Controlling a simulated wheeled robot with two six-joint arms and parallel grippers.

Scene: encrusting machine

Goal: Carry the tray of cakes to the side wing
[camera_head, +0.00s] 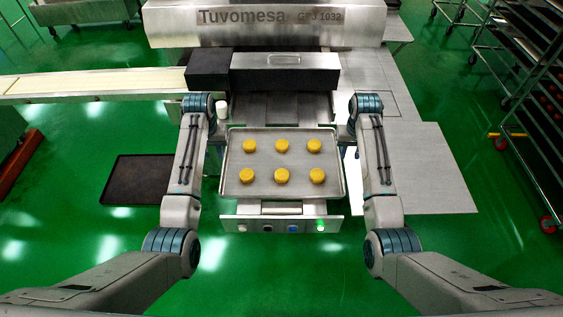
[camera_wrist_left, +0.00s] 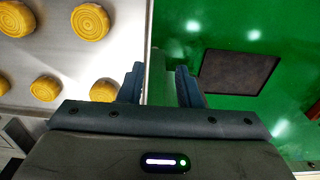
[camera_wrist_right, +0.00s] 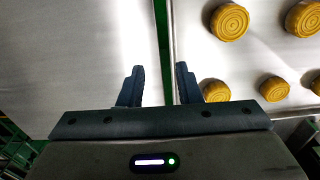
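The tray (camera_head: 281,136) is a shallow metal sheet with a raised rim. It sits level on the front of the machine with several round yellow cakes (camera_head: 282,176) in two rows. My left gripper (camera_wrist_left: 159,68) is open at the tray's left edge, and the rim (camera_wrist_left: 149,40) runs up between its fingers. My right gripper (camera_wrist_right: 160,67) is open at the tray's right edge, with the rim (camera_wrist_right: 171,50) in line with its finger gap. In the head view my arms largely hide both grippers. The side wing appears to be the flat steel surface (camera_head: 430,170) right of the tray.
The machine body (camera_head: 265,25) stands behind the tray, and a control panel with buttons (camera_head: 283,224) is below its front edge. A dark mat (camera_head: 139,179) lies on the green floor at left. A wheeled rack (camera_head: 530,110) stands at right. The steel surface is clear.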

